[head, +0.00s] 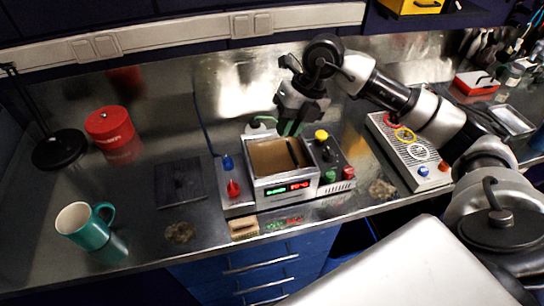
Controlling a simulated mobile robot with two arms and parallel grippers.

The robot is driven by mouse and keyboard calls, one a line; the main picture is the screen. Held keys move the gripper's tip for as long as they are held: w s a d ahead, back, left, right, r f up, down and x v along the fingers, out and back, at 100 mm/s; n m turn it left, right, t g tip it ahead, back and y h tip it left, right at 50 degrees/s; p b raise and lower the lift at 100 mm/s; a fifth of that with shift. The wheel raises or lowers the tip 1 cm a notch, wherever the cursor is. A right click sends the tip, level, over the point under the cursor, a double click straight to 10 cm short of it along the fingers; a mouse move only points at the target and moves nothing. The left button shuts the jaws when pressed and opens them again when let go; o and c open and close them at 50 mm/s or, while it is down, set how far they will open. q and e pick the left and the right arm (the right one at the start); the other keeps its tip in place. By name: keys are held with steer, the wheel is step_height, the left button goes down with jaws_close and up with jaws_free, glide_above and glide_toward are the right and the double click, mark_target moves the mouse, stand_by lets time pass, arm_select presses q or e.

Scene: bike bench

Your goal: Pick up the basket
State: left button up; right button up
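A boxy bench device (285,188) with red and green displays stands in the middle of the counter, with an open rectangular tank on top. A brownish inset (268,158) fills the tank; I cannot tell whether it is the basket or the tank's contents. A thin dark bar shows at its right side. My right gripper (292,128) points down just behind and above the tank, its greenish fingertips close to the tank's back edge. I see nothing clearly held in it, and its finger gap is too small to judge. My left gripper is out of view.
Left on the counter are a teal mug (88,228), a red round tin (109,127) and a dark flat plate (180,184). A control panel with coloured rings (410,150) lies to the right. A small wooden block (243,229) sits at the front edge.

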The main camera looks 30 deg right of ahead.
steer(key=d+h, duration=0.2)
steer(key=d, duration=0.2)
steer(key=p, duration=0.1)
glide_above(292, 151)
steer(key=d, duration=0.1)
step_height(292, 151, down, 4)
steer(key=shift+m, duration=0.4)
steer(key=f+p, duration=0.2)
steer(key=f, duration=0.1)
steer(key=a+f, duration=0.1)
steer(key=f, duration=0.1)
steer(key=shift+s+f+p, duration=0.1)
steer(key=shift+p, duration=0.3)
steer(key=shift+f, duration=0.2)
jaws_close()
